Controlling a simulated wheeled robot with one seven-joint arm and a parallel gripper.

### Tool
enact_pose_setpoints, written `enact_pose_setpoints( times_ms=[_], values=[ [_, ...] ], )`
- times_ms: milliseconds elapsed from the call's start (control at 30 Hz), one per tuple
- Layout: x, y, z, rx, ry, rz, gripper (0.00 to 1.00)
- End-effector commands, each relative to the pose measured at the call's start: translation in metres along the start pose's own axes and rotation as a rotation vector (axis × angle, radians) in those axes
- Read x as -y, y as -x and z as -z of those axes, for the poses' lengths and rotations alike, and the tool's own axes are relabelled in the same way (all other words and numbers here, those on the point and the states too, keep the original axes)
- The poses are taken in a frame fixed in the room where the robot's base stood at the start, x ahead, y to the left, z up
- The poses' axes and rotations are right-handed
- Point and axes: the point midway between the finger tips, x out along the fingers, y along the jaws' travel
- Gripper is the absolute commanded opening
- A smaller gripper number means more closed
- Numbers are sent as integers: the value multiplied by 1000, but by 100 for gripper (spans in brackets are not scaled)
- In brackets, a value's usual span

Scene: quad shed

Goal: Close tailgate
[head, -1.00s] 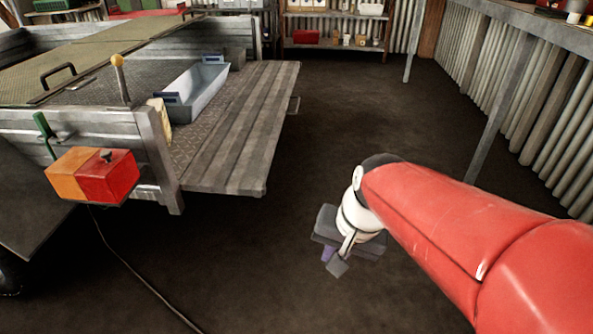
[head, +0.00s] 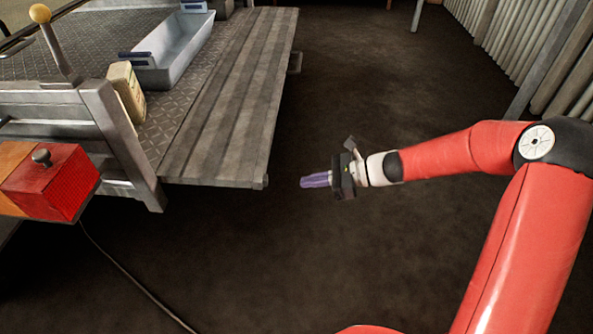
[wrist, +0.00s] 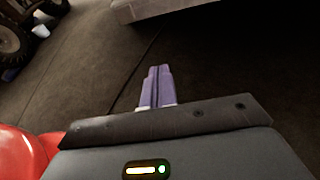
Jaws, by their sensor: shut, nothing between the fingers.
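The tailgate (head: 228,105) is a ribbed grey-brown panel at the end of the trailer bed. It is folded down flat, level with the checker-plate floor. My gripper (head: 304,182) has purple fingers, shut and empty. In the head view it is just right of the tailgate's near outer corner, apart from it, pointing left. In the wrist view the purple fingers (wrist: 156,86) are together over the dark floor. A pale metal edge (wrist: 165,8) shows at the top there, probably part of the trailer.
A grey metal tray (head: 178,50) and a beige container (head: 126,92) stand on the bed beside the tailgate. A red and orange lamp box (head: 50,180) with a hanging cable is at the near left. The floor (head: 380,90) right of the tailgate is clear.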

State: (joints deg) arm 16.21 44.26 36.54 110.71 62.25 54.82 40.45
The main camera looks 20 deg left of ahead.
Motion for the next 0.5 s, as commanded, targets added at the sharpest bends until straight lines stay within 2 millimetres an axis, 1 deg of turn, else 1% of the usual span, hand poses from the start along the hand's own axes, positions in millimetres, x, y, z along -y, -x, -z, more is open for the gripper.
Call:
enact_pose_setpoints(
  times_ms=[167, 500],
  values=[
    [-2, -26, 1, 1, 1, -6, 0],
    [-2, -99, 2, -2, 4, -7, 0]
  ],
)
